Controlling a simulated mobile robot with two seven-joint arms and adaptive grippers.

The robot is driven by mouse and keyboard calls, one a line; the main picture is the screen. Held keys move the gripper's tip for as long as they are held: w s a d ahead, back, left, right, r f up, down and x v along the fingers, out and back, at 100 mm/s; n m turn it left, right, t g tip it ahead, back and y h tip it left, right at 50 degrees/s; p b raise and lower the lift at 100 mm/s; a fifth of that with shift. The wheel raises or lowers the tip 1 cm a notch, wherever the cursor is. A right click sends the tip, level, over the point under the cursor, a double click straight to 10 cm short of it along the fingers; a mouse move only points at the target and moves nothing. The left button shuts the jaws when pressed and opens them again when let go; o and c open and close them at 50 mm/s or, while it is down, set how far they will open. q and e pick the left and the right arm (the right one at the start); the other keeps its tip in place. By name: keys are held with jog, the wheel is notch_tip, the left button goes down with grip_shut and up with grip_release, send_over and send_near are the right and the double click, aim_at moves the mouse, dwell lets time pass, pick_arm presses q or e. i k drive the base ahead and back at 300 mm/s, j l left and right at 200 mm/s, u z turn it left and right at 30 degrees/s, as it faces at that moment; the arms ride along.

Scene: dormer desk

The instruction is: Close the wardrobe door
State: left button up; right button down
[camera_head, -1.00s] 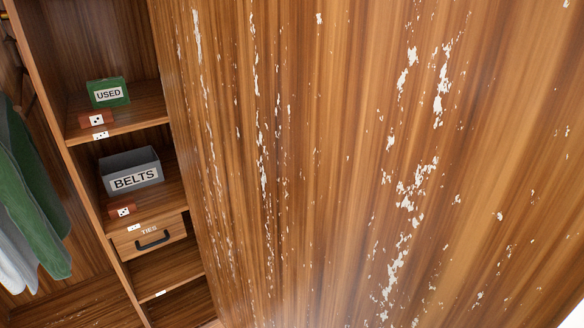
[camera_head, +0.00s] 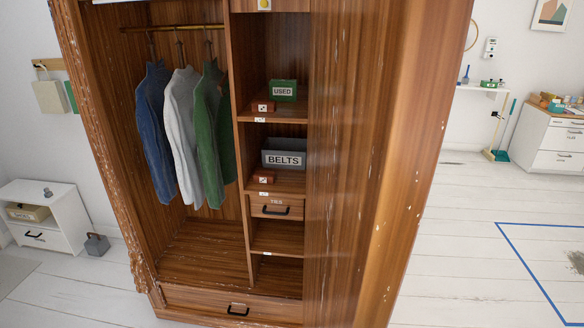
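The wooden wardrobe (camera_head: 128,150) stands open in front of me in the head view. Its door (camera_head: 352,170) is a tall brown panel with chipped white paint, on the right side of the opening. The door stands swung out toward me, seen at a steep angle. It covers the right part of the interior. No handle on the door can be made out. Neither of my grippers shows in the view.
Inside hang blue, grey and green sweaters (camera_head: 207,135). Shelves hold a green USED box (camera_head: 283,90) and a grey BELTS bin (camera_head: 284,154). A white nightstand (camera_head: 45,215) and grey weight (camera_head: 97,246) stand left. Open floor with blue tape (camera_head: 520,252) lies right.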

aim_at(384, 75)
jog(key=l+u, duration=0.2)
jog(key=l, duration=0.2)
jog(key=i+l+u, duration=0.2)
jog(key=l, duration=0.2)
jog(key=k+l, duration=0.3)
jog(key=k+l+u, duration=0.1)
jog(key=k+l, duration=0.2)
jog(key=k, duration=0.2)
jog(key=k+l, duration=0.25)
jog(key=k, duration=0.15)
